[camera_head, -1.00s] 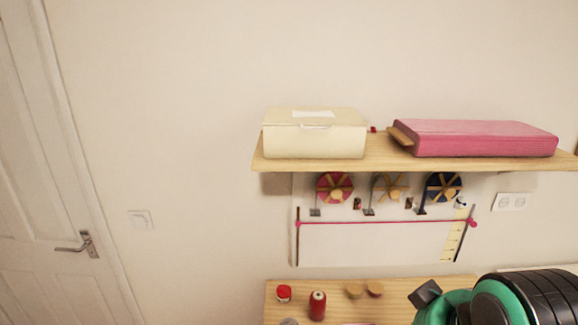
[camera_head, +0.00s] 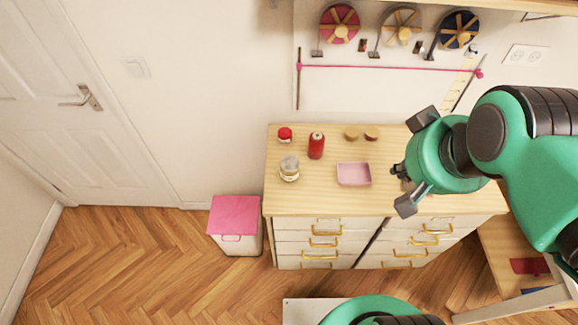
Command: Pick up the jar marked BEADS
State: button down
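Several small containers stand on the wooden top of a dresser (camera_head: 300,204) in the head view. A clear jar with a pale lid (camera_head: 289,168) stands at the front left. A small jar with a red lid (camera_head: 285,134) stands behind it. Two containers with cork-coloured lids (camera_head: 352,134) (camera_head: 371,133) stand at the back. No label is legible, so I cannot tell which is marked BEADS. My gripper (camera_head: 414,161) is at the right, over the dresser, its two grey fingers spread apart and nothing visible between them. It is apart from the jars.
A red spool or bottle (camera_head: 316,146) stands beside the clear jar. A pink tray (camera_head: 354,174) lies between the jars and my gripper. A pink-lidded bin (camera_head: 234,220) stands left of the dresser. A shelf edge (camera_head: 540,5) and ribbon reels (camera_head: 340,24) are above.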

jog(key=c, duration=0.6)
grip_release()
jog(key=shift+c, duration=0.2)
jog(key=shift+w, duration=0.15)
jog(key=w+a+f+g, duration=0.2)
jog(key=w+a+f, duration=0.25)
jog(key=w, duration=0.45)
jog(key=w+a+f+g, duration=0.1)
jog(key=w+a+f, duration=0.3)
jog(key=w, duration=0.6)
jog(key=w+a+f, duration=0.3)
jog(key=a+f, duration=0.1)
jog(key=f, duration=0.2)
jog(key=w+a+f+g, duration=0.1)
jog(key=w+a+f, duration=0.2)
jog(key=f, duration=0.3)
jog(key=w+a+f+g+p, duration=0.1)
jog(key=w+a+f, duration=0.2)
jog(key=f, duration=0.3)
jog(key=shift+w+a+m, duration=0.15)
jog(key=shift+a+m, duration=0.15)
jog(key=shift+a, duration=0.6)
jog(key=shift+w+a+f+g, duration=0.1)
jog(key=shift+a+f+g, duration=0.2)
jog(key=shift+f, duration=0.2)
jog(key=shift+d, duration=0.1)
